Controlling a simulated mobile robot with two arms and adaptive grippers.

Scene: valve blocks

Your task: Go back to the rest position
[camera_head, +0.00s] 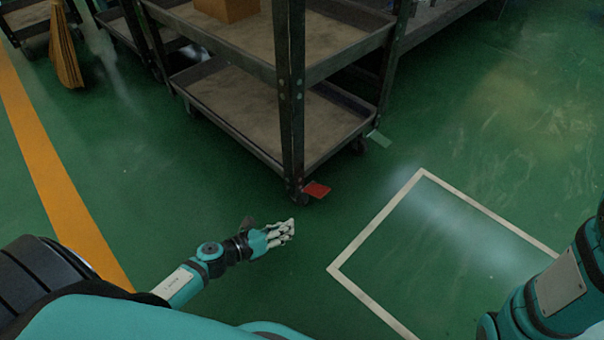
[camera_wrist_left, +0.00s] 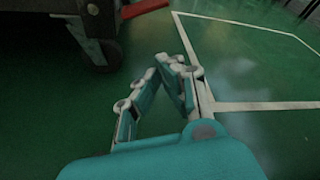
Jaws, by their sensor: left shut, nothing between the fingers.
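My left gripper (camera_head: 288,230) is low in the middle of the head view, above the green floor. Its fingertips are together and hold nothing. It also shows in the left wrist view (camera_wrist_left: 165,62), with the fingers closed to a point and only floor beyond them. My right arm (camera_head: 560,285) shows at the right edge of the head view, but its gripper is out of view. No valve block is recognisable in either view.
A dark metal shelf cart (camera_head: 240,118) stands ahead, its near corner wheel (camera_wrist_left: 98,53) close to my left gripper. A white floor outline (camera_head: 378,218) is at the right. A broom (camera_head: 64,48) stands at the far left. The floor between is clear.

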